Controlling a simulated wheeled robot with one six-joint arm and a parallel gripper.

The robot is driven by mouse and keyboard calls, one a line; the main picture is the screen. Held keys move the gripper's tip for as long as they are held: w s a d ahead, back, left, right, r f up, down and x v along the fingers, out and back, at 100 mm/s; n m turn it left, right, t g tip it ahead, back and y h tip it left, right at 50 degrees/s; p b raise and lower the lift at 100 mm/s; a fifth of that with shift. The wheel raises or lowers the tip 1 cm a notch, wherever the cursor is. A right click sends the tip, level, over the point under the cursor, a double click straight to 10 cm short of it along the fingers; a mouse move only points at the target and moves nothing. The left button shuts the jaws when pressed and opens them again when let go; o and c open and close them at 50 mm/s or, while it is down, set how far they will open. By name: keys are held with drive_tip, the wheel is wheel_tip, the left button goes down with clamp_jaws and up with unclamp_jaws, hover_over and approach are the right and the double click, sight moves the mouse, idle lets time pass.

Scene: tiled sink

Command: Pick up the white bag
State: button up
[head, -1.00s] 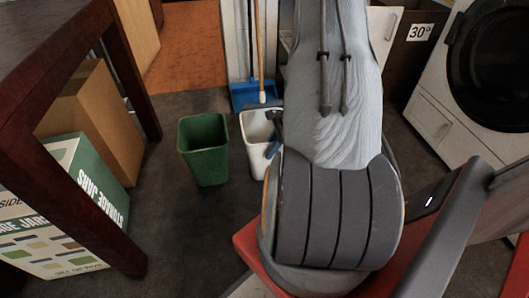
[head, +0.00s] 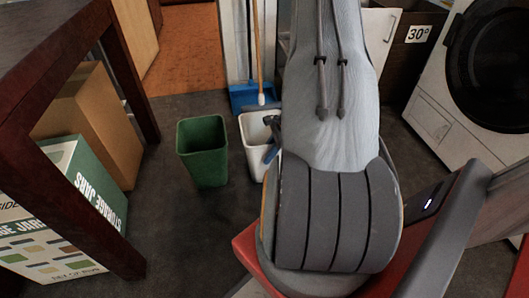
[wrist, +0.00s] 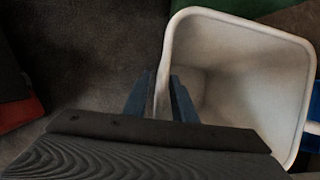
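No white bag shows; the white thing at hand is a white, open-topped bin (head: 252,166) on the dark floor, beside a green bin. In the wrist view the white bin (wrist: 245,62) looks empty where I see into it. My gripper (wrist: 163,92) has two blue fingers, one on each side of the bin's left rim, with the wall between them. I cannot tell whether they press on it. In the head view my gripper (head: 271,138) is at the bin's right side, partly hidden by my arm.
The green bin (head: 203,152) stands just left of the white one. A blue dustpan (head: 250,97) with a broom is behind. A dark table (head: 60,50) and boxes (head: 70,190) are at left, a washing machine (head: 485,80) at right. Floor in front is clear.

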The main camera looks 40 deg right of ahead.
clamp_jaws()
idle(1.4)
